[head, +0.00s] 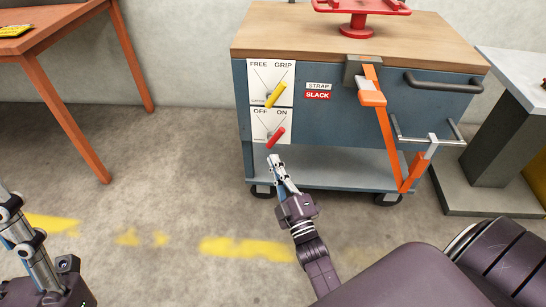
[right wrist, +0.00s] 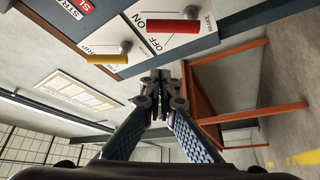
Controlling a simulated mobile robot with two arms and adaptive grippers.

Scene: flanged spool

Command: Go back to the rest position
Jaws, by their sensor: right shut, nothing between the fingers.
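My right gripper (head: 273,161) is shut and empty, its tips in front of the blue cart, just below the red lever (head: 276,137) in the head view. In the right wrist view the tips of my right gripper (right wrist: 160,78) meet, apart from the red lever (right wrist: 172,27) and the yellow lever (right wrist: 108,59). My left gripper (head: 12,208) is at the lower left edge of the head view, partly cut off, so its opening is unclear.
The cart (head: 330,145) has a wooden top with a red stand (head: 358,22). An orange strap (head: 386,135) hangs down its front. An orange table (head: 55,75) stands left, a grey pedestal (head: 490,150) right. The floor between table and cart is clear.

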